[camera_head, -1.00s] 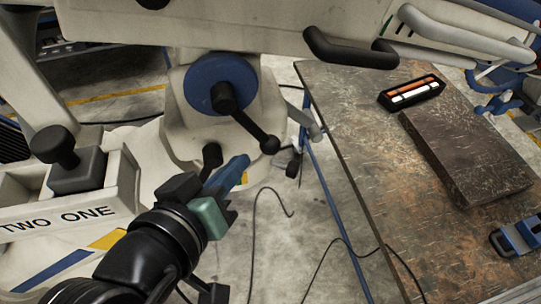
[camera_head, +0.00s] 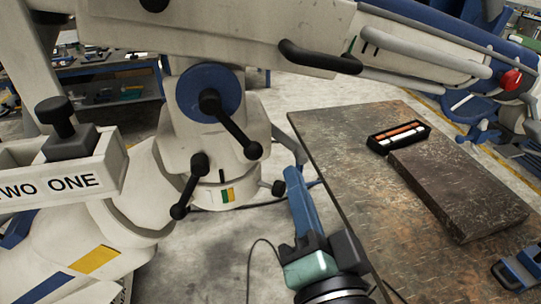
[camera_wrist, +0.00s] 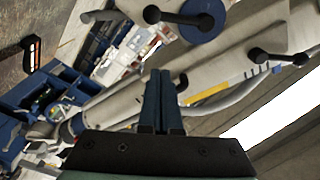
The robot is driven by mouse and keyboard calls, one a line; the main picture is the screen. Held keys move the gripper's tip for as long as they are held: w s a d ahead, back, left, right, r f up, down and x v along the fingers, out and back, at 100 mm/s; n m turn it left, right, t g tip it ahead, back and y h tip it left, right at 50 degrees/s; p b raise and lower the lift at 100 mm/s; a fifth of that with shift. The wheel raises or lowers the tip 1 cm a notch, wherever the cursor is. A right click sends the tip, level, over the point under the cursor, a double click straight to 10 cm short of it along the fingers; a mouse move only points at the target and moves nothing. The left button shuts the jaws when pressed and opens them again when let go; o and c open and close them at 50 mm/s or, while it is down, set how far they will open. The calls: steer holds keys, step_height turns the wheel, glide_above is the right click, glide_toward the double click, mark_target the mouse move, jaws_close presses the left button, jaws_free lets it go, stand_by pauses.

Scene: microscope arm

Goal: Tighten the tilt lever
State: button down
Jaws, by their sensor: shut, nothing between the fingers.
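The microscope arm's pale joint carries two black ball-ended levers. The upper lever (camera_head: 232,126) slants down to the right from a blue disc (camera_head: 190,84). The lower lever (camera_head: 189,186) hangs down to the left from its hub. I cannot tell which one is the tilt lever. My gripper (camera_head: 291,172), with blue fingers, is shut and empty. It is right of both levers and apart from them, beside the table edge. In the wrist view its closed fingertips (camera_wrist: 159,74) point between the upper lever (camera_wrist: 180,17) and the lower lever (camera_wrist: 277,57).
A worn metal table (camera_head: 350,150) stands close on the right of my gripper. It holds a dark block (camera_head: 455,190) and a black case with orange and white items (camera_head: 398,136). The pale microscope arm (camera_head: 210,38) spans overhead. A loose cable (camera_head: 250,262) lies on the floor.

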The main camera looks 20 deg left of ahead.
mark_target(257, 148)
steer(key=shift+w+a+f+p, duration=0.3)
steer(key=shift+w+a+p, duration=0.55)
steer(key=shift+w+a, duration=0.5)
steer(key=shift+w+a+f+p, duration=0.3)
steer(key=shift+w+a+p, duration=0.6)
steer(key=shift+w+a, duration=0.45)
steer(key=shift+w+a+f+p, duration=0.3)
steer(key=shift+w+a+p, duration=0.55)
steer(key=shift+w+a, duration=0.5)
steer(key=shift+s+a, duration=0.1)
